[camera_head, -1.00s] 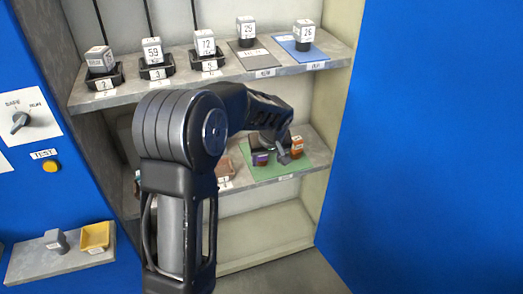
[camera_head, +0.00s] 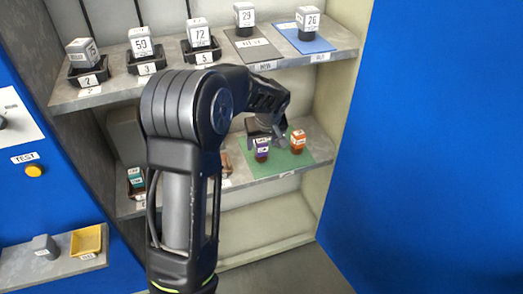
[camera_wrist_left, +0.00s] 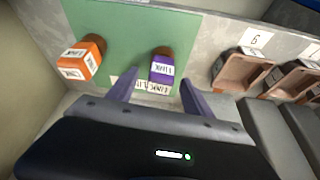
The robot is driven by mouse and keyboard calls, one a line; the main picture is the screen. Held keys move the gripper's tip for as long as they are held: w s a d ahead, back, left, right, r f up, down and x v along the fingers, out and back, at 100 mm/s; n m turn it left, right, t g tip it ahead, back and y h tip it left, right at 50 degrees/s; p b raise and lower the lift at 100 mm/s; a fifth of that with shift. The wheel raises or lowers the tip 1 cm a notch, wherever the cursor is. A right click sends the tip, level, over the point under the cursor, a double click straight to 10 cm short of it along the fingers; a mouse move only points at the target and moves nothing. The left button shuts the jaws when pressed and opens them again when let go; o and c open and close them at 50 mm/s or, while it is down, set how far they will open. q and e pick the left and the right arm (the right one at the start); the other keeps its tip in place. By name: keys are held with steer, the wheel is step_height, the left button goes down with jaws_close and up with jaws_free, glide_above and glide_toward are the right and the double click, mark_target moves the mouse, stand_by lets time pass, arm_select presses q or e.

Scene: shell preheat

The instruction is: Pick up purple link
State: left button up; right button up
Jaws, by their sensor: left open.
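The purple link (camera_head: 261,147) is a small purple block with a white label, on the green mat (camera_head: 285,160) of the lower shelf. In the left wrist view the purple link (camera_wrist_left: 162,68) lies ahead, between the lines of my two fingers. My left gripper (camera_wrist_left: 157,92) is open, its fingertips just short of the link. In the head view my left gripper (camera_head: 266,136) is partly hidden by its own arm, right by the link. An orange link (camera_head: 297,139) stands on the same mat, to the right. My right gripper is not in view.
The upper shelf (camera_head: 230,62) holds several labelled grey blocks, close above my arm. Brown holders (camera_wrist_left: 240,70) stand beside the mat in the wrist view. A blue panel (camera_head: 430,150) bounds the right side. A yellow tray (camera_head: 87,241) sits at lower left.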

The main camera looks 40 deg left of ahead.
mark_target(261, 148)
arm_select(q)
steer(key=b+x, duration=0.1)
steer(key=x, duration=0.4)
steer(key=shift+w, duration=0.1)
stand_by(0.3)
stand_by(0.4)
jaws_close()
stand_by(0.5)
